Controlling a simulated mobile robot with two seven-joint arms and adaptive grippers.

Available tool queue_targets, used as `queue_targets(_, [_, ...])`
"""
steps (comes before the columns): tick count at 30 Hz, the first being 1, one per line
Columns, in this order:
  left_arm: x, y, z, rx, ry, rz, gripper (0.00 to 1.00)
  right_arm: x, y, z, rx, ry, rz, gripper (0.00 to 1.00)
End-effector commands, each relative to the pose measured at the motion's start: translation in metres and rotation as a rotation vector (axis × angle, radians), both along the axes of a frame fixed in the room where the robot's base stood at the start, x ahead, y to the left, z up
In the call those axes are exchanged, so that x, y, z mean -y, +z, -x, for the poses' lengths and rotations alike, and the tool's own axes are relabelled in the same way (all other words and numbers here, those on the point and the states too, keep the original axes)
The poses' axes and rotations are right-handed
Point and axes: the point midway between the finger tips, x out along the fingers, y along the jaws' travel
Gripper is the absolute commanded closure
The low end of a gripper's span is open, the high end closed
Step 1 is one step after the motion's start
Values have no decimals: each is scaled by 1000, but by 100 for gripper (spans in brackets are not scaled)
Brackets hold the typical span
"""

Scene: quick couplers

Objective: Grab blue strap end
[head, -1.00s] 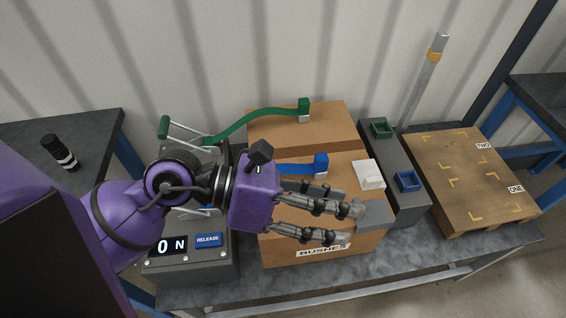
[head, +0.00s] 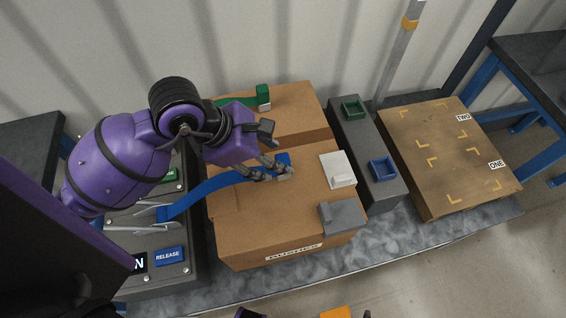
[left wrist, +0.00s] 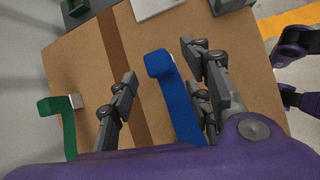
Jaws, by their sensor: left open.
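The blue strap (head: 205,187) runs from the ratchet on the left over the cardboard boxes. Its blue end block (head: 284,158) lies on the front box's top. My left gripper (head: 274,172) is open at this end, partly covering it in the head view. In the left wrist view, the strap's blue end (left wrist: 159,63) lies between the two spread fingers of my left gripper (left wrist: 168,88), nearer the right finger. I cannot tell whether a finger touches it. Purple and dark parts, apparently of my right arm, show at the right edge of the left wrist view.
The green strap end (head: 263,97) lies on the rear box (head: 305,110). White (head: 336,170) and grey (head: 342,217) corner pieces sit on the front box (head: 235,235). A grey stand with green (head: 354,108) and blue (head: 383,169) sockets is right of the boxes.

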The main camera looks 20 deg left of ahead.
Motion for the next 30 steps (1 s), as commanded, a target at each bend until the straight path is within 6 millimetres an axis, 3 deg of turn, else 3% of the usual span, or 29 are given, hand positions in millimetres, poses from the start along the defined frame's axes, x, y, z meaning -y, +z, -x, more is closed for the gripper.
queue_targets(6, [13,-24,-10,0,0,3,55,-1,10,-15,34,3,-2,64])
queue_targets(15, [15,-28,-12,2,0,1,56,-2,11,-18,40,4,-3,64])
queue_targets(25, [14,-28,-12,0,0,1,99,-2,10,-15,33,4,-3,64])
queue_targets(30, [14,-28,-12,1,0,2,100,-2,9,-14,31,3,-2,64])
